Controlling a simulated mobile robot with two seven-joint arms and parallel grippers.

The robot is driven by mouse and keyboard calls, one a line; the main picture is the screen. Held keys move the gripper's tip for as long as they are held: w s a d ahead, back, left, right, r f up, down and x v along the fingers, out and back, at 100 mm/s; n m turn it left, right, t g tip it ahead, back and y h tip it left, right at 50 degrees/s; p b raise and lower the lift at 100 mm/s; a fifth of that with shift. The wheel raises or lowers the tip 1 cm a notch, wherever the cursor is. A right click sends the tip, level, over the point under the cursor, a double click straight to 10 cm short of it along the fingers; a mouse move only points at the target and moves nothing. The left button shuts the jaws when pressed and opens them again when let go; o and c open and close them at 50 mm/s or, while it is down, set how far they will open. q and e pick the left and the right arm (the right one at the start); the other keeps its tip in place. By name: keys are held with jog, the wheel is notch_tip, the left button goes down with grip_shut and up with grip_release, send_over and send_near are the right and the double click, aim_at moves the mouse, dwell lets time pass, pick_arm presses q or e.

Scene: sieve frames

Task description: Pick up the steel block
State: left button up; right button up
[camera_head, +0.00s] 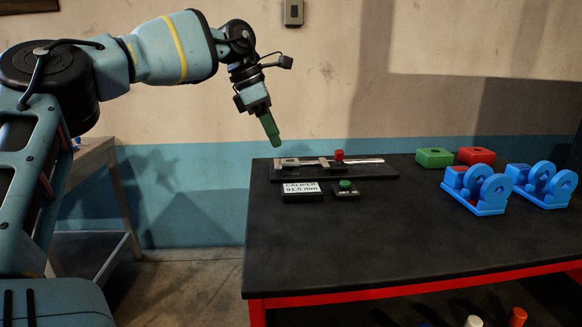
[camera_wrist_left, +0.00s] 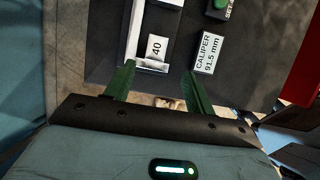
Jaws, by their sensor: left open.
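A small pale block marked 40 (camera_wrist_left: 156,47), which looks like the steel block, lies at the caliper (camera_wrist_left: 134,36) in the left wrist view. The caliper also shows in the head view (camera_head: 368,161), lying on a dark base plate at the table's left end. The block is too small there to make out clearly. My left gripper (camera_head: 275,142) is open and empty, above the caliper's left end. In the left wrist view its two green fingers (camera_wrist_left: 161,68) stand apart, with the block ahead between their tips. My right gripper is not in view.
A display reading CALIPER 91.5 mm (camera_head: 303,191) and a green button box (camera_head: 345,188) stand before the caliper. Green (camera_head: 434,158) and red (camera_head: 476,156) blocks and two blue fixtures (camera_head: 475,189) stand to the right. The table's front (camera_head: 400,240) is clear.

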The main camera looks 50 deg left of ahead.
aim_at(288, 161)
pick_arm(q)
jog(key=shift+w+a+p+x, duration=0.1)
jog(key=shift+w+p+x, duration=0.05)
jog(key=shift+x, duration=1.6)
jog(key=shift+w+a+p+x, duration=0.15)
jog(key=shift+x, duration=1.6)
jog(key=shift+c, duration=0.2)
jog(key=shift+r, duration=0.1)
grip_shut()
